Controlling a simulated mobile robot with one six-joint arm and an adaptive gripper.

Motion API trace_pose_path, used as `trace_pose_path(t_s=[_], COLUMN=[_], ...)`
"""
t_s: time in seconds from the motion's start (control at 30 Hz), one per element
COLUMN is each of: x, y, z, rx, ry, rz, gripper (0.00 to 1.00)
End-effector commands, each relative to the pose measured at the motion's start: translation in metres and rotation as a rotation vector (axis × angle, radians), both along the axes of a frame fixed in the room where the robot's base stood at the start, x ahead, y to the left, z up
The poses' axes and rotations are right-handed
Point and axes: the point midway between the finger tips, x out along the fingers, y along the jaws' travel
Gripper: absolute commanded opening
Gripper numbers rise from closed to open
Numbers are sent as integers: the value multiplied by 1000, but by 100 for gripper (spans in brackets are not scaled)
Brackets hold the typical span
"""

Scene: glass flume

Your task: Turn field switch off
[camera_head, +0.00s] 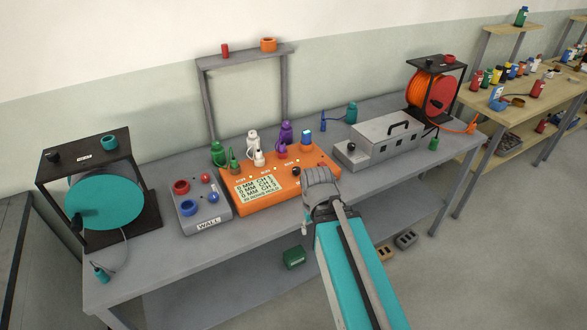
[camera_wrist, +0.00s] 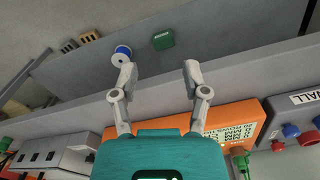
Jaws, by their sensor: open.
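The orange box (camera_head: 235,203) stands on the grey bench, with a printed display and several plugs and small dark knobs. A grey box labelled WALL (camera_head: 215,212) stands to its left, with red and blue rings and knobs. No part legibly marked as the field switch shows. My gripper (camera_wrist: 158,75) is open and empty in the wrist view, its two fingers apart over the bench's front edge. The orange box also shows there (camera_wrist: 247,112), below and right of the fingers. In the head view my arm's grey end covers the orange box's right front corner.
A teal reel in a black frame (camera_head: 105,200) stands at the bench's left end. A grey metal box with a handle (camera_head: 385,140) and an orange cable reel (camera_head: 428,88) stand to the right. A grey raised shelf (camera_head: 240,58) rises behind. A green box (camera_head: 294,257) lies below the bench.

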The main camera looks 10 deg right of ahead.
Motion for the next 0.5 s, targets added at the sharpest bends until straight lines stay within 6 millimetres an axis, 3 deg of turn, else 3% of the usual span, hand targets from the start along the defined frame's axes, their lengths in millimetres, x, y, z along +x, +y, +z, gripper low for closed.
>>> trace_pose_path(t_s=[0.07,0.27,0.5], x=[2,19,72], y=[0,-6,-6], z=[1,9,32], rx=[0,0,0], ry=[0,0,0], rz=[-5,-81,-331], gripper=[79,79,79])
